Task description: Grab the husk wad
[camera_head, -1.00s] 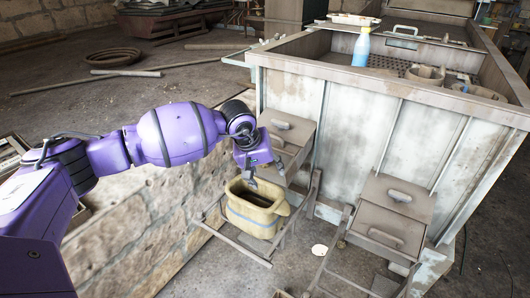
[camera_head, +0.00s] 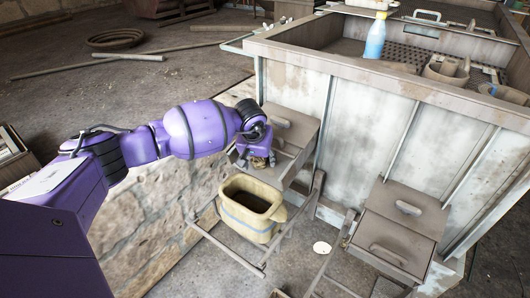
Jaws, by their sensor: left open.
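My left gripper (camera_head: 258,160) is above and behind the yellow-tan bucket (camera_head: 262,230), in front of a brown drawer box (camera_head: 293,130). Its fingers point down and are open. A small brownish lump shows at the fingertips. It may be the husk wad, but it is too small and too covered by the gripper to be sure, and I cannot tell if the fingers touch it. The bucket is open at the top with a dark inside, where I make out no wad. My right gripper is not in view.
A second drawer box (camera_head: 400,228) is at the right. A stone block wall (camera_head: 150,205) runs below my left arm.

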